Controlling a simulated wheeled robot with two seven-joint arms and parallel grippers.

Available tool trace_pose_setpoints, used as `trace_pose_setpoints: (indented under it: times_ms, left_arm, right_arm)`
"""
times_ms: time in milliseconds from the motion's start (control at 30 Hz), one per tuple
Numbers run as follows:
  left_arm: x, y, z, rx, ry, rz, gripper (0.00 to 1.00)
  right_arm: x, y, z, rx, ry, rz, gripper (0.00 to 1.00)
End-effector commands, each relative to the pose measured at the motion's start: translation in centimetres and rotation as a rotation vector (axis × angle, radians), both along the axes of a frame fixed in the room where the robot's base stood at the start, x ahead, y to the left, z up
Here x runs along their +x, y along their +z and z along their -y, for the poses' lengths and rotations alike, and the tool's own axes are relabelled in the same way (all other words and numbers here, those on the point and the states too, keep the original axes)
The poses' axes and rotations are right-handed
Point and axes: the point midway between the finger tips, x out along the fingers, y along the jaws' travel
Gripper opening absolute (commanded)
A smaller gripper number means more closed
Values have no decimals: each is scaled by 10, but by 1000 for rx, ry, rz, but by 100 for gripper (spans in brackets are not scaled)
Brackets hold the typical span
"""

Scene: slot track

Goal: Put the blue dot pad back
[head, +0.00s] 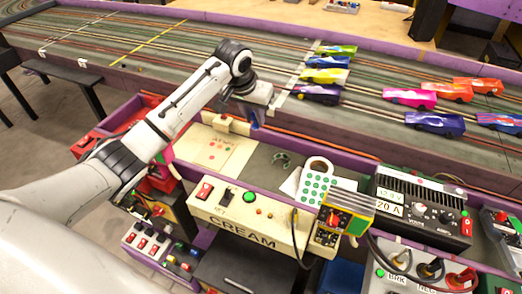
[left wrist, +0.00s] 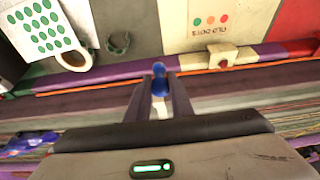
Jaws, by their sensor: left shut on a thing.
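My left gripper (head: 257,122) is shut on a small blue piece with a rounded end, which I take for the blue dot pad (left wrist: 159,69). In the left wrist view the pad sits between the fingertips, with a pale part behind it; the fingers hide some of it. The gripper is above the track's purple near edge, beyond the cream panel. A cream card with colored dots, marked OLD DOTS (left wrist: 208,28), lies on the near ledge (head: 215,158). My right gripper is not in view.
A white sheet of green dots (head: 316,188) and a white tape roll (head: 318,166) lie right of a small dark green ring (head: 282,160). A black power supply (head: 420,208) stands further right. Several slot cars, including a pink one (head: 410,98), are on the track.

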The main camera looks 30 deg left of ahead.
Motion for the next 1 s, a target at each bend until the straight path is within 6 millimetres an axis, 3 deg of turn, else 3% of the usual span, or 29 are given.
trace_pose_setpoints:
  times_ms: [333, 800, 1000]
  left_arm:
    - [0, -61, -4, 0, -2, -1, 0]
    - [1, -110, -4, 0, -2, 1, 0]
    - [1, -109, -4, 0, -2, 2, 0]
  right_arm:
    - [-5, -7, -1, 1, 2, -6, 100]
    - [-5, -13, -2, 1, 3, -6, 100]
    - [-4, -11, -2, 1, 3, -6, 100]
